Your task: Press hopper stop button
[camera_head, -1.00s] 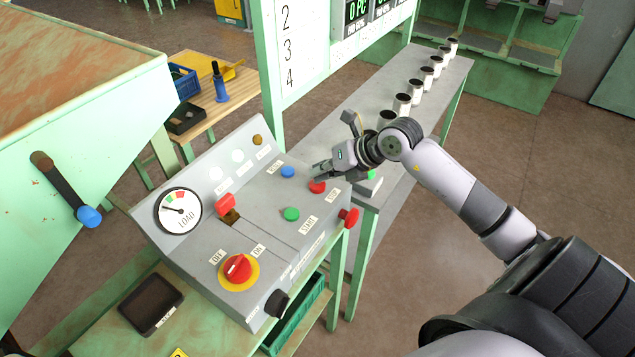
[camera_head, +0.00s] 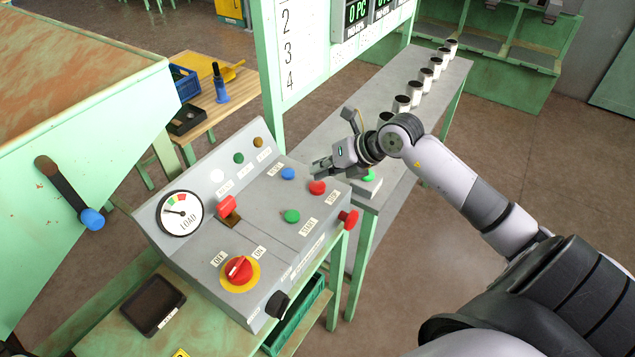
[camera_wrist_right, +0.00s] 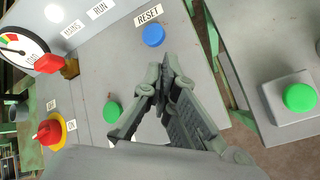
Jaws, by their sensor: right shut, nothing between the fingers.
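The grey control panel (camera_head: 262,215) carries a red button (camera_head: 317,187) beside the STOP label. A green button (camera_head: 291,216) sits by START and a blue button (camera_head: 288,173) by RESET. My right gripper (camera_head: 318,168) is shut and empty, just above and behind the red button, apart from it. In the right wrist view my closed fingers (camera_wrist_right: 167,75) point over the panel between the blue button (camera_wrist_right: 153,35) and the green button (camera_wrist_right: 112,111). The red button does not show there; the fingers probably hide it. My left gripper is not in view.
The panel also has a red rotary switch (camera_head: 238,270), a red lever (camera_head: 226,205), a load gauge (camera_head: 180,213) and a red side knob (camera_head: 348,219). A box with a green button (camera_head: 369,175) stands on the bench beside it. Several cups stand in a row behind.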

